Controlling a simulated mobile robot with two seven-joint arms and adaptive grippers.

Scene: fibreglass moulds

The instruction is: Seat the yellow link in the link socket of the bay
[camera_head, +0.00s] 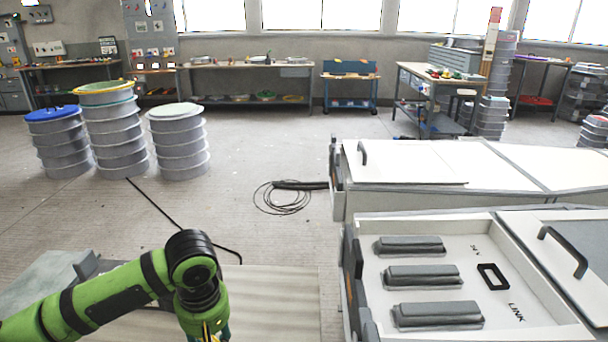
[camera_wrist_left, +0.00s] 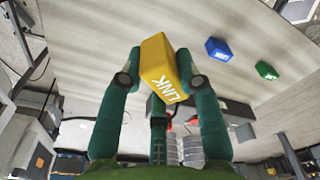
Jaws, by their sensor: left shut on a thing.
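The yellow link (camera_wrist_left: 156,62) is a block lettered LINK. In the left wrist view my left gripper (camera_wrist_left: 163,72) is shut on it, with green fingers on both sides, and the block sits tilted between them. In the head view my green left arm reaches in from the bottom left, and its gripper (camera_head: 208,336) is mostly cut off by the bottom edge. The bay (camera_head: 460,236) is a white tray at the lower right. Its link socket (camera_head: 493,277) is a black rectangular frame beside printed LINK lettering, well right of my gripper. My right gripper is not in view.
A blue block (camera_wrist_left: 218,49) and a green block (camera_wrist_left: 266,70) lie on the pale surface in the wrist view. Three grey bars, one of them here (camera_head: 424,276), sit in the bay left of the socket. A handled lid (camera_head: 580,245) adjoins on the right.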

